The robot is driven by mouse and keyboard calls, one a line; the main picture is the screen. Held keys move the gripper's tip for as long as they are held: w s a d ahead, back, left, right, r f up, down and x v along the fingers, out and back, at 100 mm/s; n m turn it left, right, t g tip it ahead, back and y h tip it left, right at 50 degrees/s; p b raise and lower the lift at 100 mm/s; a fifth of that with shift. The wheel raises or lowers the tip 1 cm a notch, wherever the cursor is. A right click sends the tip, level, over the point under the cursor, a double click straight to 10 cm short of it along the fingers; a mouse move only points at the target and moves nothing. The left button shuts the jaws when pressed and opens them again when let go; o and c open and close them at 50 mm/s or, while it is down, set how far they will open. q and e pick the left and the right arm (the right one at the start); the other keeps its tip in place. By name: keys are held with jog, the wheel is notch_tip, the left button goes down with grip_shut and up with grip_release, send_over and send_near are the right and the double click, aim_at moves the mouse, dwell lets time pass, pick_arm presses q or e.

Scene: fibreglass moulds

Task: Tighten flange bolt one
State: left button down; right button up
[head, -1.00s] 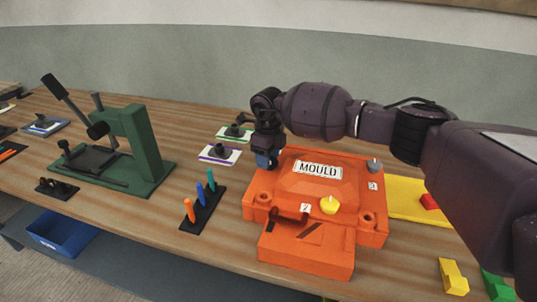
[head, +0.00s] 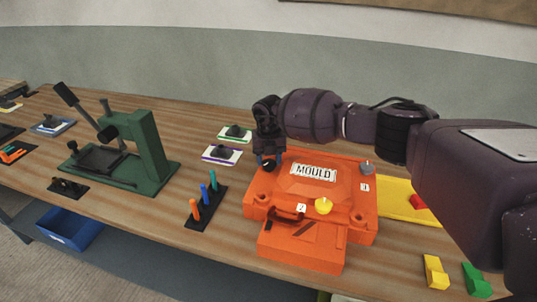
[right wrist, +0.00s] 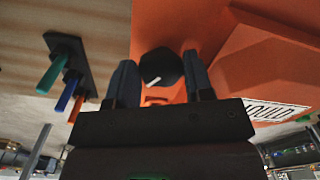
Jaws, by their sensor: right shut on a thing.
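The orange mould (head: 352,190) lies on the bench with a white MOULD label. My right gripper (head: 268,158) points down at its back left corner. It is shut on a black flange bolt knob (right wrist: 160,68), which sits between the two fingers in the right wrist view and carries a short white mark. The bolt's number label is not visible. A yellow knob (head: 323,206) stands at the mould's front beside a small number label, and a grey knob (head: 367,168) stands at its right. My left gripper is not in view.
A rack with orange, blue and teal pegs (head: 206,205) stands left of the mould. A green press (head: 150,150) is farther left. A yellow mat (head: 397,202) lies to the right, with yellow (head: 435,272) and green (head: 475,279) blocks in front. My right arm crosses above the mould.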

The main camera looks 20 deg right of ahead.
jog(key=m+p, duration=0.2)
jog(key=m, duration=0.1)
jog(key=shift+d+r, duration=0.15)
jog(key=shift+m, duration=0.6)
jog(key=shift+m+p, duration=0.55)
jog(key=shift+m, duration=0.55)
jog(key=o, duration=0.6)
jog(key=shift+o, duration=0.2)
jog(key=shift+s, duration=0.1)
